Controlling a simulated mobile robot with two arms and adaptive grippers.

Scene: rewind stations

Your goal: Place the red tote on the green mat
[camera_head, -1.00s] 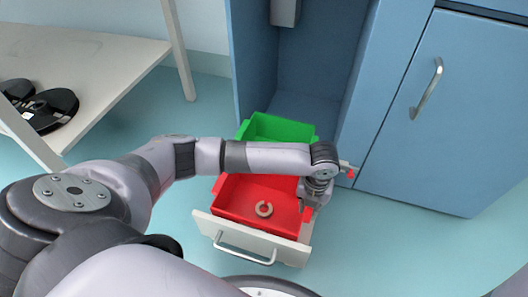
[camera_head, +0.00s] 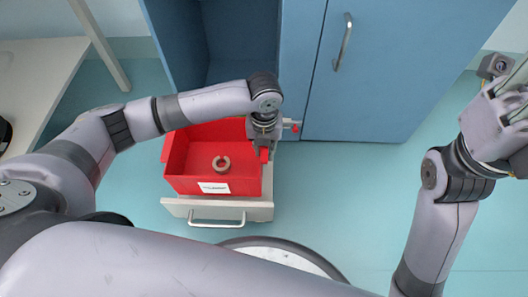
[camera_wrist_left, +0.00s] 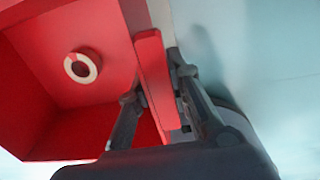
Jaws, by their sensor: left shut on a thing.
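The red tote (camera_head: 183,160) is upright over the drawer, with a tan C-shaped piece (camera_head: 221,164) lying in it and a white label on its front. My left gripper (camera_head: 264,152) is shut on the tote's right-hand handle. In the left wrist view, the fingers (camera_wrist_left: 158,85) sit on either side of the red handle (camera_wrist_left: 152,62). The tote hides most of the drawer and appears raised above it. My right gripper (camera_head: 500,110) is at the right edge, away from the tote; its jaws are unclear. The green mat is not in view.
The pulled-out drawer (camera_head: 240,211) shows its white front and handle below the tote. A blue cabinet (camera_head: 385,60) with a closed door stands behind. A pale table (camera_head: 40,80) is at the left. The floor right of the drawer is clear.

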